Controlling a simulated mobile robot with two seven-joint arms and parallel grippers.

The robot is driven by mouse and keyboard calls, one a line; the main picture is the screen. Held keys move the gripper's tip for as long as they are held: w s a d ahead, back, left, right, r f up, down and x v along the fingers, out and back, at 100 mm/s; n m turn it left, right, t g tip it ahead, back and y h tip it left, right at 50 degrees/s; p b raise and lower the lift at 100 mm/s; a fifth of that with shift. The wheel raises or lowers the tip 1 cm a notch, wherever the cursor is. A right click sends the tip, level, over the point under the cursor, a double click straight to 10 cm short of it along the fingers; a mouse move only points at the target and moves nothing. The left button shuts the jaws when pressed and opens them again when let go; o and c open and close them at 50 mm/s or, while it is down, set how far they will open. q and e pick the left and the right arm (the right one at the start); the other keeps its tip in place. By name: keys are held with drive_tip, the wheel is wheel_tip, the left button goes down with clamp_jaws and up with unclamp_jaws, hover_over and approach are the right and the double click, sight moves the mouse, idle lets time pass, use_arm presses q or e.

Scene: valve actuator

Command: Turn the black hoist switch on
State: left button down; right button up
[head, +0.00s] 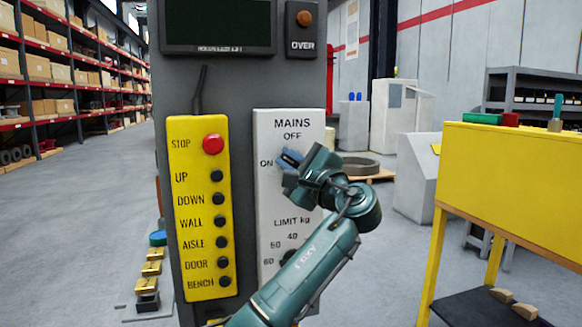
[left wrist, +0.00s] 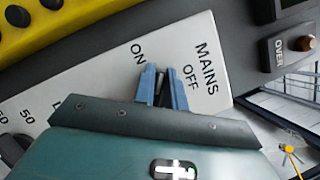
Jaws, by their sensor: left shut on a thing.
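The white switch panel (head: 262,215) is marked MAINS, with OFF above and ON at the left of its upper switch. My left gripper (head: 289,159) is at this switch, its blue fingers close to the ON label. In the left wrist view, the fingers (left wrist: 161,88) are shut on the black hoist switch (left wrist: 159,92), of which a dark sliver shows between them. The fingers lie between the words ON and OFF. The gripper hides most of the switch, so its exact angle cannot be told. My right gripper is not in view.
A yellow button box (head: 202,278) with a red STOP button (head: 213,144) hangs left of the panel. A black LIMIT kg knob (head: 288,257) is below the switch, partly behind my arm. An OVER lamp (head: 304,18) sits above. A yellow workbench (head: 510,175) stands at right.

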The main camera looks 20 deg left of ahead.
use_arm(q)
drive_tip(key=n+g, duration=0.1)
drive_tip(key=n, duration=0.2)
drive_tip(key=f+n+g+h, duration=0.1)
drive_tip(key=n, duration=0.2)
drive_tip(key=shift+s+a+f+b, duration=0.1)
drive_tip(key=shift+f+b, duration=0.05)
drive_tip(key=shift+b, duration=0.15)
drive_tip(key=shift+n, duration=0.3)
drive_tip(key=c, duration=1.4)
unclamp_jaws()
drive_tip(key=shift+c, duration=0.2)
